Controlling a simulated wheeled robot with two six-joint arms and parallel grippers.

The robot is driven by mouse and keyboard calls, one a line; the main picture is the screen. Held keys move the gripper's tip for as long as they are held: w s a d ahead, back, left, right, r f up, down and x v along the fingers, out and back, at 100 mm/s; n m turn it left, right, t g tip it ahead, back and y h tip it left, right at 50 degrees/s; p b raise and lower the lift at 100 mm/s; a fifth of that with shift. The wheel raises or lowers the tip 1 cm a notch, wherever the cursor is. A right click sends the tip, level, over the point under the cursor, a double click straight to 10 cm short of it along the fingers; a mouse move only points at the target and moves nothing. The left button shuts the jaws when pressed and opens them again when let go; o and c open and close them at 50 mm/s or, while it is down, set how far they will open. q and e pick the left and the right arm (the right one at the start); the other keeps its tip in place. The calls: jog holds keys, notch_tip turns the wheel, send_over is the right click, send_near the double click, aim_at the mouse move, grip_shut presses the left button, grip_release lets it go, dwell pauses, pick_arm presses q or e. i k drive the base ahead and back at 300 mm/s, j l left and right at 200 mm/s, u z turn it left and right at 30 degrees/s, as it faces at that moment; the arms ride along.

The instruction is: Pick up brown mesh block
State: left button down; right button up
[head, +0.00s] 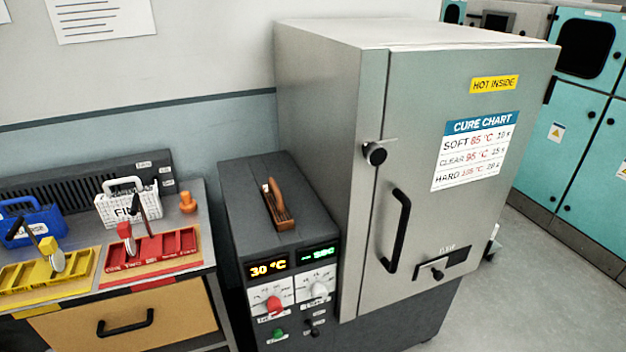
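A narrow brown object (278,205) rests on top of the dark grey control unit (248,186). It has an upright, arched upper part and a longer base, with a small pale patch at its far left end. It is the only brown thing of block-like size that I see, but I cannot make out a mesh on it. No gripper touches it. Neither of my grippers is in the head view.
A tall grey oven (330,130) stands directly right of the control unit. At left, a bench holds a yellow tray (20,287), a red tray (185,240), a white basket (112,217), a blue basket (20,240) and an orange knob-like piece (187,202).

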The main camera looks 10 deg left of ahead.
aim_at(283, 220)
jog(key=u, duration=0.3)
jog(key=i+l+u, duration=0.3)
jog(key=l+u, duration=0.15)
jog(key=l, duration=0.15)
jog(key=i+l+u, duration=0.2)
jog(key=l, duration=0.15)
jog(key=l+u, duration=0.2)
jog(key=i+l, duration=0.05)
jog(key=l, duration=0.1)
